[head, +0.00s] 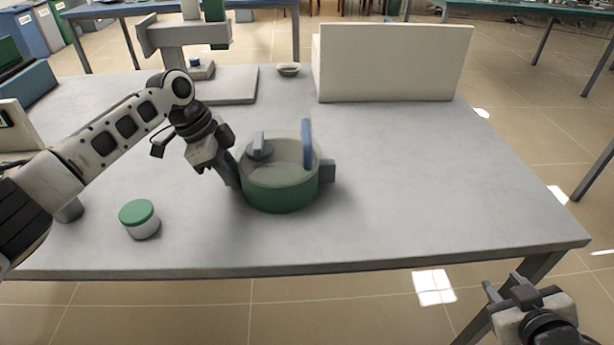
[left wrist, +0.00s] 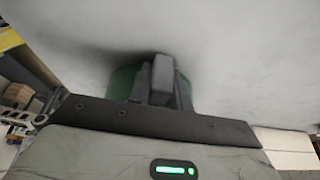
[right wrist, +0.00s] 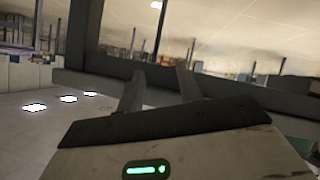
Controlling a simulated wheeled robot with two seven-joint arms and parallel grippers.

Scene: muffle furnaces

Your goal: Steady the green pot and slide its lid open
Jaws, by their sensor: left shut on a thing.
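The green pot (head: 282,194) stands upright on the grey table, with a pale, see-through upper part. Its lid (head: 283,152) appears to be on top, with a grey block (head: 260,148) at left and a blue upright handle (head: 307,145) at right. A grey side handle (head: 328,171) sticks out on the right. My left gripper (head: 232,176) is at the pot's left side, shut on the grey left handle, which shows between the fingers in the left wrist view (left wrist: 161,78). My right gripper (head: 505,286) is open and empty, off the table's front right corner.
A small white jar with a green top (head: 139,217) stands front left of the pot. Behind are a white box (head: 392,62), a small dish (head: 288,69) and a grey stand (head: 228,86). The table right of the pot is clear.

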